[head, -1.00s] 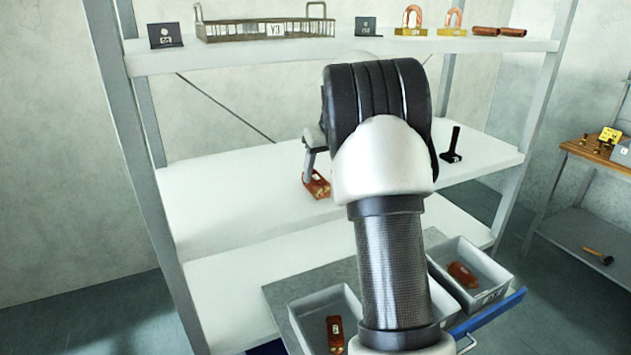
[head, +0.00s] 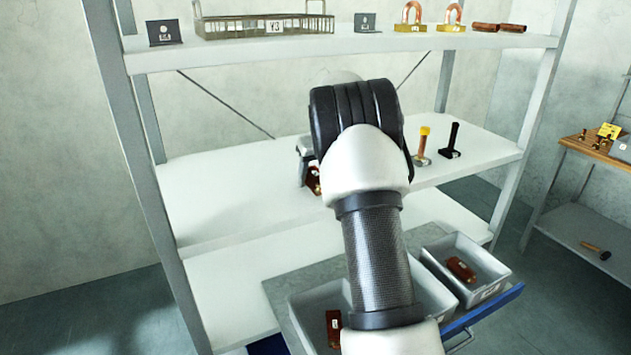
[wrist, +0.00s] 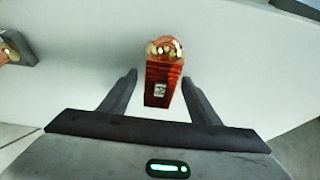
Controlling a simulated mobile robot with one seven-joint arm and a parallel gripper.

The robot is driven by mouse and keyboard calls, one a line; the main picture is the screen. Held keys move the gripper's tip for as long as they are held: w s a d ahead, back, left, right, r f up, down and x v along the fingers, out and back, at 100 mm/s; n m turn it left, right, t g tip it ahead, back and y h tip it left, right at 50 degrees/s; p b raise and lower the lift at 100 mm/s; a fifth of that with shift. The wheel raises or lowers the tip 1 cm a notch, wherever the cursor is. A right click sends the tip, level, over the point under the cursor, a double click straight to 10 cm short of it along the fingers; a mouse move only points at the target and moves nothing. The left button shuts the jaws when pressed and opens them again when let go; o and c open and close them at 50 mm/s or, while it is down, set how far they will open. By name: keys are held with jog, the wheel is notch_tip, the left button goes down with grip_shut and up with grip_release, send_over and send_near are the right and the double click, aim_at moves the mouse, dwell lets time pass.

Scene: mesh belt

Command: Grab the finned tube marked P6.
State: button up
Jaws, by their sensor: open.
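A reddish copper finned tube (wrist: 160,82) with a rounded, shiny end stands out in the wrist view on the white shelf board. It carries a small white label whose marking is too small to read. My gripper (wrist: 158,82) is open, with one finger on each side of the tube's near part and gaps between them and it. In the head view my gripper is mostly hidden behind my arm, and only a bit of the tube (head: 314,181) shows on the middle shelf. Another finned piece (head: 334,330) lies in a grey bin, its label unreadable.
The middle shelf (head: 220,205) also holds a copper post with a yellow top (head: 423,145) and a black post (head: 451,143) to the right. A wire basket (head: 265,26) stands on the upper shelf. Grey bins (head: 468,268) stand below in front. The middle shelf's left part is clear.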

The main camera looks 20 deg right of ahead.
jog(key=shift+f, duration=0.1)
jog(key=c, duration=1.2)
jog(key=shift+c, duration=0.9)
